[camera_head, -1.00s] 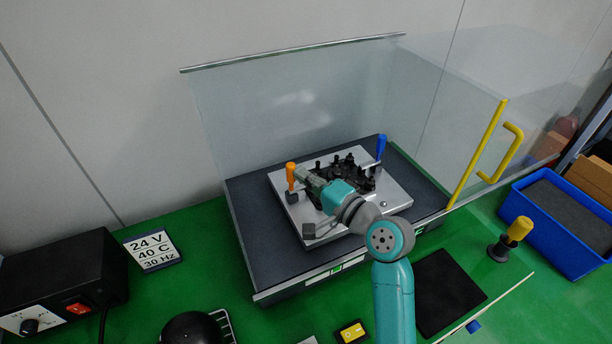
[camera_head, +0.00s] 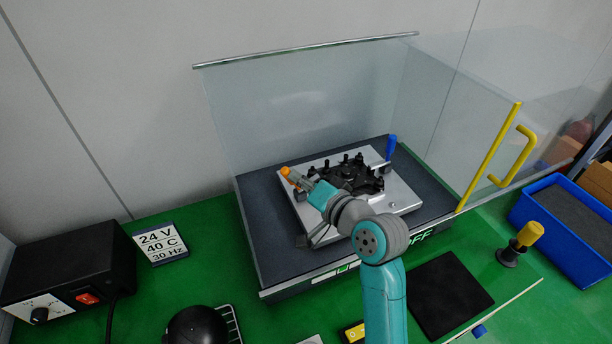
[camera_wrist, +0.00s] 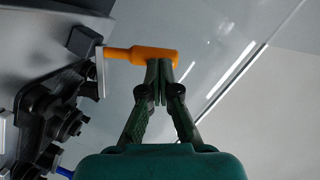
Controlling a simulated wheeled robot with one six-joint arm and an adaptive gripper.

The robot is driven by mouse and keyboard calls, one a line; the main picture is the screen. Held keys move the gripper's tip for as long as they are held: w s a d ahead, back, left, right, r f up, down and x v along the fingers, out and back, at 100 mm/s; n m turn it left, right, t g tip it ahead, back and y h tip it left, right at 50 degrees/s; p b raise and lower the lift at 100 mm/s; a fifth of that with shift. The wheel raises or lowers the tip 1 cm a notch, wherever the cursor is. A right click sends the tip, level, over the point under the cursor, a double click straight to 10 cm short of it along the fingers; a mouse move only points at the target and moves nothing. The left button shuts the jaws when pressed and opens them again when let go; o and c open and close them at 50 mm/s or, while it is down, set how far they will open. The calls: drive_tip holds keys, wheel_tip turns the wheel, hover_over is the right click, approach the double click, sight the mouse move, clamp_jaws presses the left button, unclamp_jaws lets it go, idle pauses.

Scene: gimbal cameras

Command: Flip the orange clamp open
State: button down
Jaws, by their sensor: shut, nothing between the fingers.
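The orange clamp's handle (camera_head: 287,173) is at the left side of the silver plate in the head view, tilted toward the upper left. In the wrist view the orange handle (camera_wrist: 150,54) lies across the picture, with a metal arm at its left end. My gripper (camera_wrist: 160,66) is shut and empty, its fingertips at the handle's side near the free end; they seem to touch it. In the head view my gripper (camera_head: 303,184) reaches the handle from the right and partly hides the clamp.
A dark fixture (camera_head: 345,175) sits mid-plate. A blue clamp handle (camera_head: 391,146) stands upright at the plate's far right. A clear guard (camera_head: 300,115) with a yellow handle (camera_head: 512,160) rises behind and right. A black box (camera_head: 70,265) stands at left.

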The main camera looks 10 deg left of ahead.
drive_tip(key=shift+s+a+f+n+h, duration=0.25)
drive_tip(key=shift+a+n+h, duration=0.15)
drive_tip(key=shift+n, duration=0.35)
drive_tip(key=shift+s+a+f+n+h, duration=0.25)
drive_tip(key=shift+a+n, duration=0.2)
drive_tip(key=shift+n, duration=0.25)
drive_tip(key=shift+s+a+f+n+h, duration=0.2)
drive_tip(key=shift+s+a+n+h, duration=0.15)
drive_tip(key=shift+n, duration=0.4)
drive_tip(key=shift+t, duration=0.3)
